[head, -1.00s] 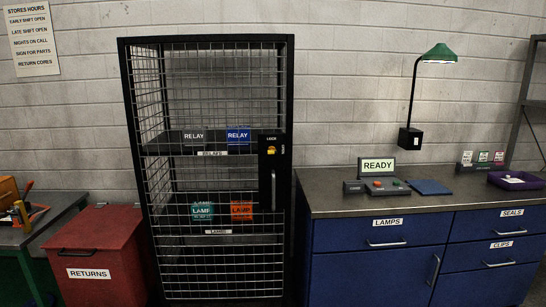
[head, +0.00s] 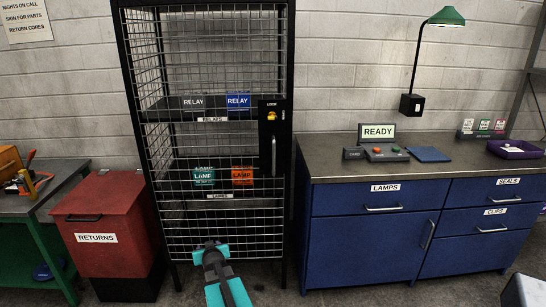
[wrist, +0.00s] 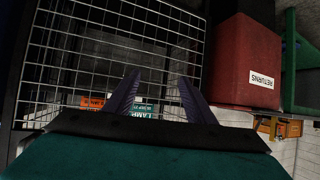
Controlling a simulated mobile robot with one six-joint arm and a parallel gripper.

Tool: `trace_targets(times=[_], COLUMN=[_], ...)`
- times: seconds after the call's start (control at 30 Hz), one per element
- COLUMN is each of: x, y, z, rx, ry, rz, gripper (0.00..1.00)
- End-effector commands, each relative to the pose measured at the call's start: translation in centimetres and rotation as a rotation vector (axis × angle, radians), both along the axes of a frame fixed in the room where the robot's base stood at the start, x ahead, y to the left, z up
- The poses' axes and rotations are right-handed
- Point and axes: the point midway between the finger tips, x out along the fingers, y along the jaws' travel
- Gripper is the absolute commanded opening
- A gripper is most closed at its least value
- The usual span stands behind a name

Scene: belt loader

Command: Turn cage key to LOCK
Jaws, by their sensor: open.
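The cage key (head: 271,116) is a small yellow-orange piece on the black lock plate (head: 272,140) at the right of the cage door, above the door handle (head: 274,156). Small lettering on the plate is too small to read surely. The wire cage (head: 290,60) stands upright with its door shut. My gripper (head: 211,247) is in front of the cage's lower mesh, well below and left of the key. In the wrist view my gripper (wrist: 157,98) shows two dark fingers spread apart with nothing between them. The key is not seen in the wrist view.
Inside the cage are relay boxes (head: 238,101) and lamp boxes (head: 243,176). A red returns bin (head: 105,240) stands left. The blue cabinet (head: 365,245) with a grey counter is at right, bearing a READY sign (head: 378,131). Open floor lies in front of the cage.

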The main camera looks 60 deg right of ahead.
Motion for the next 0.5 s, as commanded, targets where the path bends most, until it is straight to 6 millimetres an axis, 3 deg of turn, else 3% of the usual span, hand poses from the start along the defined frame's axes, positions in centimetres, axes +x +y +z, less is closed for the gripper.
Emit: trace_targets(times=[0.03,0.2,0.4,0.5], x=[-0.2,-2.3,-7.1,-10.1], y=[-2.9,-10.9,-18.6,-21.4], z=[3.0,12.7,24.6,30.1], rx=[-0.041,-0.192,-0.386,-0.484], ry=[-0.057,-0.238,-0.433,-0.515], rz=[-0.03,-0.114,-0.197,-0.231], gripper=[0.5,0.5,0.5,0.5])
